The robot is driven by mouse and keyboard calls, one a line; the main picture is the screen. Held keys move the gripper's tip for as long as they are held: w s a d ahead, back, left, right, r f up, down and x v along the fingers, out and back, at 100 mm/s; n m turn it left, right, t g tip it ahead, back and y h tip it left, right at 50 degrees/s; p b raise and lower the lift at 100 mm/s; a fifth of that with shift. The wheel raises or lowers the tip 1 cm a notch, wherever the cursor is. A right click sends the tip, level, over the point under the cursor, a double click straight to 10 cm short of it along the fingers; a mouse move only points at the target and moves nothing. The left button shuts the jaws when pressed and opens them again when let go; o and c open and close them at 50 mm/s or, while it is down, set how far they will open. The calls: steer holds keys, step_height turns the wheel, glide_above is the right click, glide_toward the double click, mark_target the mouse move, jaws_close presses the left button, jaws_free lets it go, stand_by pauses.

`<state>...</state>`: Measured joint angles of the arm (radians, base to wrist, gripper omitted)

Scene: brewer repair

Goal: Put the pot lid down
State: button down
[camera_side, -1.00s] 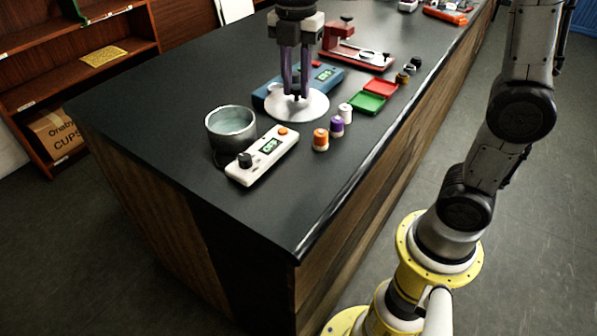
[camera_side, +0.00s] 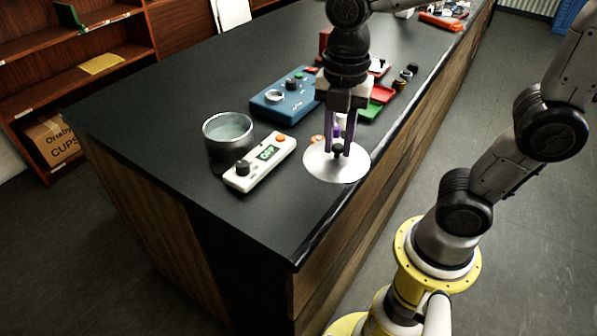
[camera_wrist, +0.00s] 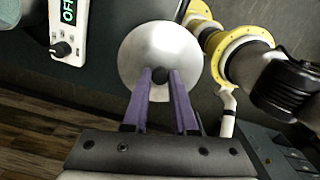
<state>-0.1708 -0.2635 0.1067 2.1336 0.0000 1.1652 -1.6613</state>
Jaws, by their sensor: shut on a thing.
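The pot lid (camera_side: 322,170) is a pale metal disc with a small dark knob. My gripper (camera_side: 337,150) is shut on the knob and holds the lid near the front right edge of the black counter, seemingly above it; the exact height I cannot tell. In the wrist view the lid (camera_wrist: 150,50) sits between and beyond the purple fingers of my gripper (camera_wrist: 161,76). The open grey pot (camera_side: 228,132) stands on the counter left of the lid, behind the white control box.
The white control box (camera_side: 260,162) reads OFF. A blue device (camera_side: 285,97) stands behind it. Spools partly hide behind the lid and fingers. The counter's front left corner (camera_side: 265,215) is clear.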

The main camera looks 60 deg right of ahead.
steer(key=w+f, duration=0.4)
steer(key=w+a+f, duration=0.1)
steer(key=w+f, duration=0.1)
steer(key=w, duration=0.1)
steer(key=shift+a+f, duration=0.1)
steer(key=shift+f, duration=0.2)
steer(key=shift+w+f, duration=0.2)
steer(key=shift+f, duration=1.55)
steer(key=shift+f, duration=0.15)
steer(key=c, duration=0.7)
jaws_free()
